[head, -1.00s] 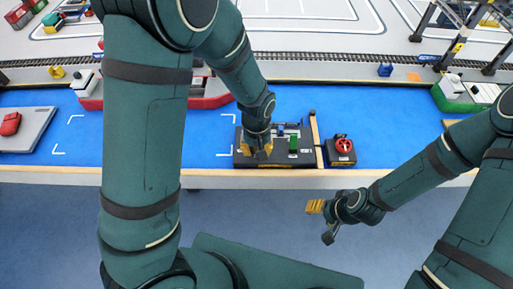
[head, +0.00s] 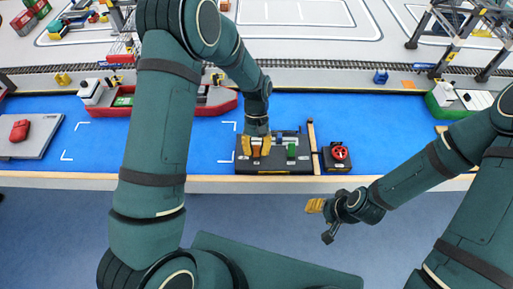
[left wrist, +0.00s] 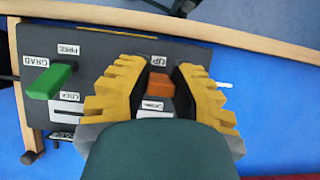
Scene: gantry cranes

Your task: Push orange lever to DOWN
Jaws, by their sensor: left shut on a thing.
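The black control box (head: 274,169) sits at the front edge of the blue mat. My left gripper (head: 256,148) is over its left part, with yellow fingers pointing down. In the left wrist view the orange lever (left wrist: 159,86) is between the two ribbed fingers, and the gripper (left wrist: 160,95) is shut on it. The lever is close to the UP label (left wrist: 158,62). The panel beyond it is hidden by my gripper body. My right gripper (head: 315,206) hangs in front of the table, away from the box. Its finger opening is unclear.
A green lever (left wrist: 50,82) with GRAB and FREE labels is beside the orange one. A box with a red wheel (head: 340,153) stands right of the control box, past a wooden strip (head: 313,147). A red ship (head: 213,103) lies behind left. Blue mat is clear left of the box.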

